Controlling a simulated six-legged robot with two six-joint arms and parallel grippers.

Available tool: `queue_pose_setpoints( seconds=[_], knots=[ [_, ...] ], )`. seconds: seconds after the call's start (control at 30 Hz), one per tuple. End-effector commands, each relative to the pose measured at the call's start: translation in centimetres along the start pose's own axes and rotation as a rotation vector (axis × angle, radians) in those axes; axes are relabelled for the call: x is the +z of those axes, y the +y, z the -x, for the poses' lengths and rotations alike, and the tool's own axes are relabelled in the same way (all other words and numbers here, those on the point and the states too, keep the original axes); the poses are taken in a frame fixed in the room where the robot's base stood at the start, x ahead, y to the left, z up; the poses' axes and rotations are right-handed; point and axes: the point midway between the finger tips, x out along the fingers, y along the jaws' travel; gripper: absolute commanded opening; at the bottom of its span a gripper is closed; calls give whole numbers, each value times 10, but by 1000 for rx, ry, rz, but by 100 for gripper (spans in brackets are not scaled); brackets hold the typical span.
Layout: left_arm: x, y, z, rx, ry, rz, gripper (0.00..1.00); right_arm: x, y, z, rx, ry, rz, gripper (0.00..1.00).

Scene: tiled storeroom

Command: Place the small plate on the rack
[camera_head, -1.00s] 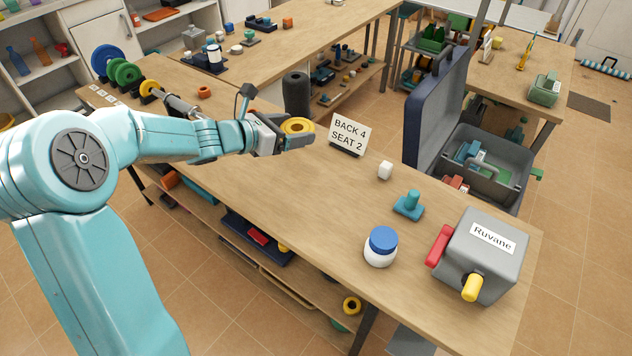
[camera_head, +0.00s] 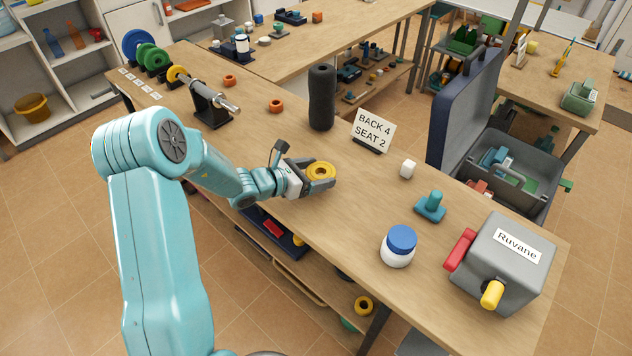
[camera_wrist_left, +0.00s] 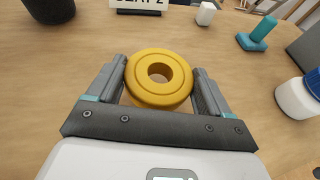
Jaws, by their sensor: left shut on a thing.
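The small plate (camera_head: 321,168) is a yellow disc with a centre hole. My left gripper (camera_head: 323,174) is shut on its sides, and the plate lies flat between the fingers above the table. The plate also shows in the left wrist view (camera_wrist_left: 160,92) between both fingers (camera_wrist_left: 161,85). The rack (camera_head: 149,72) stands at the table's far left end, with blue, green and yellow discs upright in a row. The plate is well to the right of the rack and nearer me. My right gripper is not in view.
A black stand with a metal bar (camera_head: 213,107), orange rings (camera_head: 276,105) and a black cylinder (camera_head: 321,98) stand beyond my gripper. A sign (camera_head: 374,131), white cube (camera_head: 408,169), teal piece (camera_head: 430,206), blue-lidded jar (camera_head: 399,247) and grey box (camera_head: 502,268) stand to the right.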

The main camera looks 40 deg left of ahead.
Motion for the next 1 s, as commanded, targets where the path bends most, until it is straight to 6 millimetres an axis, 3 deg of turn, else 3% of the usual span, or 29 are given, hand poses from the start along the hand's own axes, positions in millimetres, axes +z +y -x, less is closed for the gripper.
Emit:
queue_pose_setpoints(
  seconds=[0.2,0.6,0.63,0.67,0.7,1.0],
  knots=[
    [-28,0,-12,-1,-1,2,27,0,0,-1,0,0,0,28],
    [-33,0,-14,-1,-2,0,27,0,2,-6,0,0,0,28],
    [-34,0,-13,-1,1,1,86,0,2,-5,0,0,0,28],
    [-33,0,-13,-1,1,1,96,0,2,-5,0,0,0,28],
    [-33,0,-13,-1,1,1,100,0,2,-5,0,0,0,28],
    [-27,0,-11,-1,1,2,100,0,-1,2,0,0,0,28]
  ],
)
